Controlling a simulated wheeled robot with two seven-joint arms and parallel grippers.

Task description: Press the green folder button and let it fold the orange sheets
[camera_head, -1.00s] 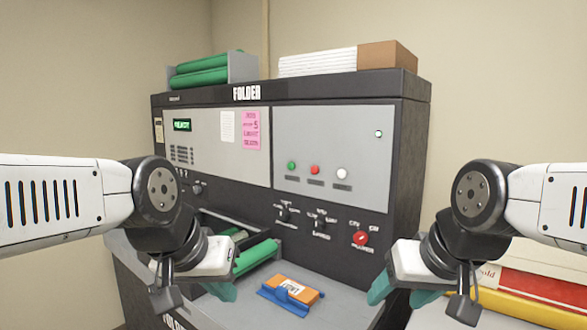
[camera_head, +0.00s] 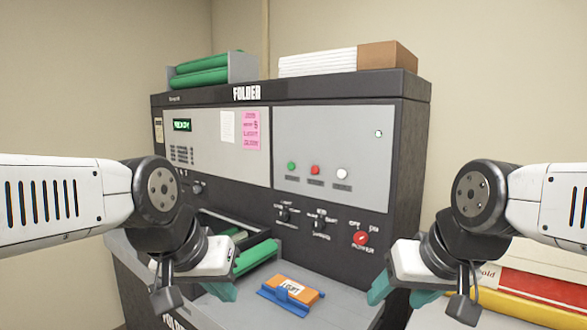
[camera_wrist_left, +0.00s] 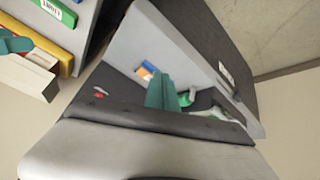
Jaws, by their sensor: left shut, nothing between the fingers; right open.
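The green button (camera_head: 291,166) is at the left of a row of three on the grey panel of the folder machine (camera_head: 345,130). The orange sheets (camera_head: 297,288), with a white label, sit in a blue holder (camera_head: 285,303) on the machine's front shelf. They also show in the left wrist view (camera_wrist_left: 148,67). My left gripper (camera_head: 222,291) is shut and empty, left of the orange sheets and well below the button. Its teal fingers (camera_wrist_left: 161,93) are together in the wrist view. My right gripper (camera_head: 402,294) is open and empty, right of the sheets.
A red button (camera_head: 314,170) and a white button (camera_head: 342,174) sit beside the green one. Below are knobs and a red power switch (camera_head: 361,238). Green rollers (camera_head: 256,257) lie behind my left gripper. The space before the button panel is clear.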

